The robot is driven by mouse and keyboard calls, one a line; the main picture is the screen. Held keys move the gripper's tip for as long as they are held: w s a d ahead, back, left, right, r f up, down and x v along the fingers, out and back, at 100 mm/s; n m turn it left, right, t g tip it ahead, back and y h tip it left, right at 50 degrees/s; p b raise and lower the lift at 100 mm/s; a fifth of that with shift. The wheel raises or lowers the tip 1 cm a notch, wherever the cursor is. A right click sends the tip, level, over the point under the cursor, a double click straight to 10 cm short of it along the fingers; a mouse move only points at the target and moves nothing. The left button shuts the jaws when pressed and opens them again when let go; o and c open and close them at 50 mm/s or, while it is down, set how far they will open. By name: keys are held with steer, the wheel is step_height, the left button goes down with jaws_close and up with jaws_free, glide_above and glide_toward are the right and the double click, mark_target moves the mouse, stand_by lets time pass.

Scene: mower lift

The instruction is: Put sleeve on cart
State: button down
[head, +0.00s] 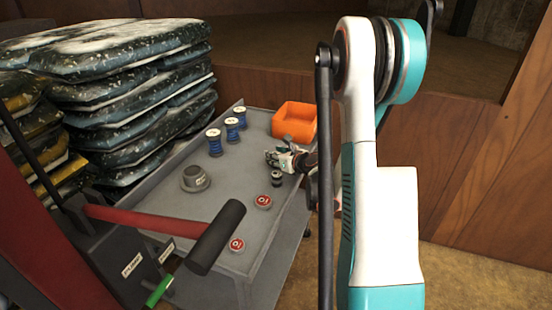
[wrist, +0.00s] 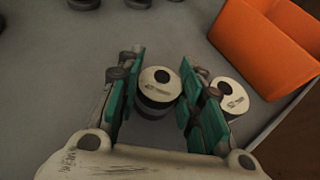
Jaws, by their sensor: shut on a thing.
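The grey cart (head: 225,218) stands in the middle of the head view. My gripper (head: 284,158) is low over its far right part, near the orange bin. In the wrist view my gripper (wrist: 157,92) is shut on a short sleeve (wrist: 158,84) with a cream, lettered top and a dark central hole. A second, similar cylinder (wrist: 231,98) is just outside the right finger. In the head view a small dark cylinder (head: 277,178) shows beside the gripper; I cannot tell which of the two it is. Whether the held sleeve touches the cart top is unclear.
An orange bin (head: 294,122) is at the cart's far end. Blue spools (head: 232,130), a grey flanged piece (head: 195,179) and two red-topped tins (head: 263,202) stand on the cart. A red lever with a black grip (head: 216,237) crosses its near side. Stacked sacks (head: 120,110) are left.

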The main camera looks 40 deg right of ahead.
steer(key=c, duration=1.1)
jaws_free()
steer(key=shift+r, duration=0.1)
steer(key=shift+s+r, duration=0.15)
steer(key=shift+s, duration=0.15)
steer(key=p+v, duration=0.3)
steer(key=v, duration=0.8)
steer(key=shift+s+a, duration=0.1)
steer(key=shift+s, duration=0.1)
